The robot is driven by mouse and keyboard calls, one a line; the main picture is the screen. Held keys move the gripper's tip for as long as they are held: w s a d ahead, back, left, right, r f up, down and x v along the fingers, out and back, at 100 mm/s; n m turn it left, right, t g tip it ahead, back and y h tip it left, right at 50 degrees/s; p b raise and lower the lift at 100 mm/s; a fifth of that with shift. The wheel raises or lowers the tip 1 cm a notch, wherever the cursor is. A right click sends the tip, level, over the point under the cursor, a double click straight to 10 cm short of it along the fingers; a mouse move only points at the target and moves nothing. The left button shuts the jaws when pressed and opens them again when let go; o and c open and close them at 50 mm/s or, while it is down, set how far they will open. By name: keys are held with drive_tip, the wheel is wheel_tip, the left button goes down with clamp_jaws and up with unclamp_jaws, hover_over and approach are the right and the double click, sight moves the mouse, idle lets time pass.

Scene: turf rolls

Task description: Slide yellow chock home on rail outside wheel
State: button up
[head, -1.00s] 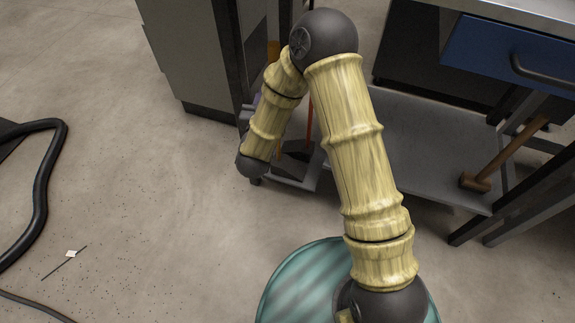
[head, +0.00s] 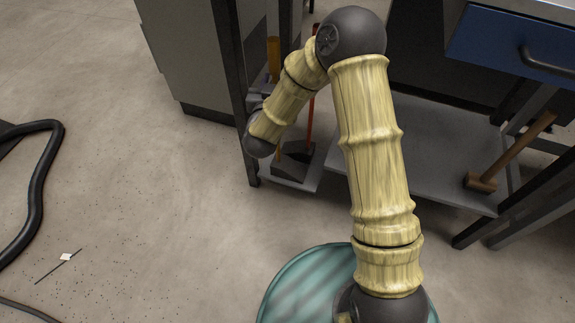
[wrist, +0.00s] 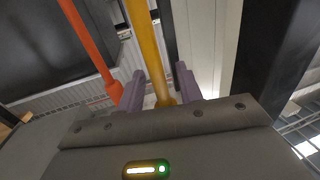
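A yellow upright bar (wrist: 148,50), which may be the handle of the yellow chock, runs down between the two purple fingers of my gripper (wrist: 160,88) in the wrist view. The fingers stand apart, and I see no clear grip on the bar. In the head view a yellow-orange upright piece (head: 273,55) shows at the rack's left end. My gripper is hidden there behind my forearm. Dark wedge shapes (head: 296,160) lie on the low grey shelf, partly covered by my arm. I cannot make out a rail or wheel.
A red-orange rod (wrist: 88,45) stands left of the yellow bar; it also shows in the head view (head: 312,118). A dark rack post (head: 233,80) and grey cabinet (head: 190,55) stand left. A mallet (head: 505,160) lies right. A black hose (head: 35,190) lies on open floor.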

clamp_jaws()
idle(1.2)
drive_tip(key=shift+r, duration=0.1)
idle(0.4)
